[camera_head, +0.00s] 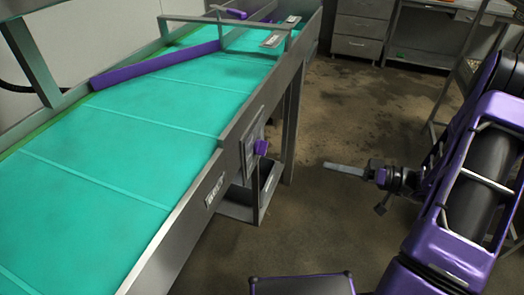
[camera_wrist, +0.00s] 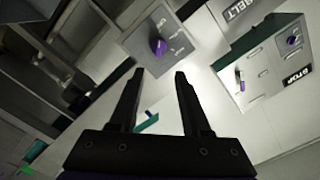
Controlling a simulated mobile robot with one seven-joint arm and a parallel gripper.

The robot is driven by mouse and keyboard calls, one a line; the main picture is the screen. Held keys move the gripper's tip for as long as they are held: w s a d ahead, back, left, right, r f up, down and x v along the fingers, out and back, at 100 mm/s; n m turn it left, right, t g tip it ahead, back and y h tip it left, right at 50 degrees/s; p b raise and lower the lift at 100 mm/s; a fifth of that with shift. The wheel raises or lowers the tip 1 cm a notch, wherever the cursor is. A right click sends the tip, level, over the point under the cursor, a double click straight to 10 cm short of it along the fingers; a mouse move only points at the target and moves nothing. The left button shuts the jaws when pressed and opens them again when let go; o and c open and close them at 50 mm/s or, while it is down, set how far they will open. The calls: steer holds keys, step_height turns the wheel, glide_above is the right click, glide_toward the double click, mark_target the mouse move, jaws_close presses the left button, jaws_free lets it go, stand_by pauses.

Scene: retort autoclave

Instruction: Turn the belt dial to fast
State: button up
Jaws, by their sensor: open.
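The belt dial (camera_head: 261,147) is a small purple knob on a grey plate on the side of the conveyor. In the wrist view a purple knob (camera_wrist: 157,46) sits on a light plate with small markings, just beyond and between my fingertips. It looks like the same dial; which marking it points at is too small to read. My gripper (camera_head: 328,165) is to the right of the dial in the head view, with a clear gap between them. In the wrist view my gripper (camera_wrist: 155,75) has its two dark fingers apart, with nothing held.
The conveyor's green belt (camera_head: 130,130) fills the left, with a purple bar (camera_head: 155,65) across it. A BELT label (camera_wrist: 238,11) and a box with a STOP label (camera_wrist: 297,75) and purple knob show at right in the wrist view. Drawers (camera_head: 358,25) stand behind; the floor between is clear.

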mark_target(261, 148)
steer(key=p+x, duration=0.1)
steer(key=x, duration=1.6)
steer(key=shift+w+r, duration=0.2)
steer(key=shift+w, duration=0.25)
jaws_close()
